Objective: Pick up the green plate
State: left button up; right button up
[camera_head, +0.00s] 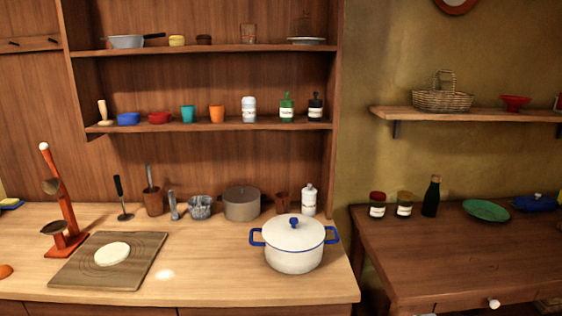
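The green plate (486,210) lies flat on the dark wooden table (430,262) at the right. Its whole rim shows and nothing lies on it. Neither of my grippers shows in the head view.
Left of the plate stand a dark bottle (431,196) and two jars (404,204); a blue dish (534,203) is close on its right. A shelf (470,115) with a basket (443,97) hangs above. A white pot (294,245) stands on the left counter. The table's front is clear.

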aim_at(482, 210)
jog(key=z, duration=1.35)
jog(key=u, duration=1.85)
jog(key=z, duration=1.8)
jog(key=i+l+u, duration=0.1)
jog(key=l, duration=0.3)
jog(key=i+l+u, duration=0.1)
jog(key=i+l, duration=0.15)
jog(key=i+l+u, duration=0.1)
jog(key=l, duration=0.4)
jog(key=i+l+u, duration=0.15)
jog(key=l, duration=0.3)
jog(key=i+l+u, duration=0.1)
jog(key=l, duration=0.3)
jog(key=i+l+u, duration=0.1)
jog(key=l, duration=0.35)
